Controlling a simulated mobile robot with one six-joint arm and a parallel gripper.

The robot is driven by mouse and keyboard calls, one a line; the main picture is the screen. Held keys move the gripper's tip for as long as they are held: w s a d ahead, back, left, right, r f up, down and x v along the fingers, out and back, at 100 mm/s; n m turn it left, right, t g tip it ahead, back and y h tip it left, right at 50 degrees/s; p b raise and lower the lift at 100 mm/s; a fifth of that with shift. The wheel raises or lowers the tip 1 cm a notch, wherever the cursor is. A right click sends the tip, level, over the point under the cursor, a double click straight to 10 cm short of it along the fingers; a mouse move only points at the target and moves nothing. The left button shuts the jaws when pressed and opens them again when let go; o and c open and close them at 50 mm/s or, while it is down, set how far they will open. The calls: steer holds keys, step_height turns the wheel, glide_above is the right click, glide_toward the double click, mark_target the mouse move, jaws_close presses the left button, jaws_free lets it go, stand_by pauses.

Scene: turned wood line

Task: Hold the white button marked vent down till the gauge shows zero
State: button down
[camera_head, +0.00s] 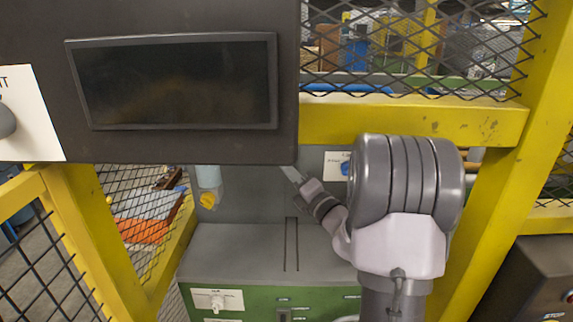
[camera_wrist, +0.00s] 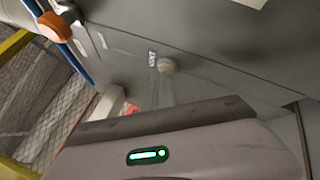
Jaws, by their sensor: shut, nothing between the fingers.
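My gripper (camera_head: 291,173) is shut and empty in the head view. It is tilted up and left in front of the grey back panel, its tips close under the dark screen housing. In the wrist view a pale round button (camera_wrist: 168,65) stands out from the grey panel, beside a small white label (camera_wrist: 152,60) whose lettering I cannot read surely. The button is beyond the gripper's body, and I see no contact with it. In the head view the button is not visible. I cannot make out a gauge or its reading in either view.
The dark screen (camera_head: 172,82) hangs over the upper left. Yellow frame posts (camera_head: 100,235) and mesh flank the opening. A pale cylinder with a yellow tip (camera_head: 207,200) hangs left of my gripper. A grey ledge (camera_head: 235,250) tops a green cabinet. An orange knob (camera_wrist: 55,27) shows upper left.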

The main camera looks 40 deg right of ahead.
steer(key=shift+s+a, duration=0.4)
steer(key=shift+s, duration=0.2)
steer(key=shift+s, duration=0.1)
steer(key=shift+s+a+b, duration=0.15)
steer(key=shift+s+a, duration=0.65)
steer(key=shift+s, duration=0.15)
steer(key=shift+s+a+b, duration=0.15)
steer(key=shift+s+a, duration=0.6)
steer(key=shift+s, duration=0.2)
